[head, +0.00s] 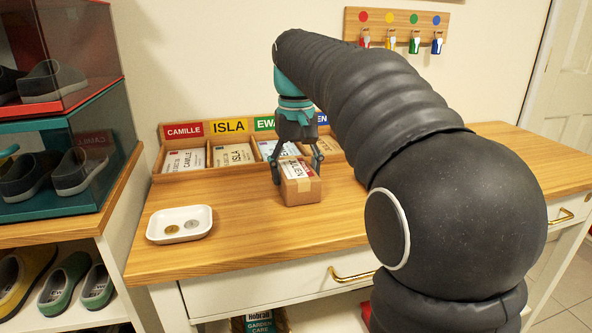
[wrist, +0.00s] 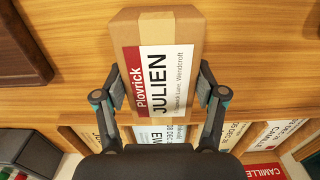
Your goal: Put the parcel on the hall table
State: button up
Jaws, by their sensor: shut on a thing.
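The parcel (head: 300,190) is a small brown cardboard box with tape and a white and red label. In the wrist view the parcel (wrist: 190,35) shows its label reading "Plovrick JULIEN". My gripper (head: 297,176) points down with its fingers on two opposite sides of the parcel, shut on it. The parcel is over the middle of the wooden hall table (head: 250,245), in front of the name-slot rack. It is at or very near the tabletop; I cannot tell whether its base touches.
A wooden letter rack (head: 160,160) with name tags and envelopes stands at the table's back. A white tray (head: 151,233) with coins sits at the left. Shoe cubbies (head: 110,215) stand further left. Keys hang on a wall rack (head: 400,18). The tabletop's front middle is clear.

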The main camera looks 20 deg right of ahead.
aim_at(296, 169)
jog(key=o, duration=1.4)
notch_tip(296, 169, up, 12)
jog(key=shift+r, duration=0.15)
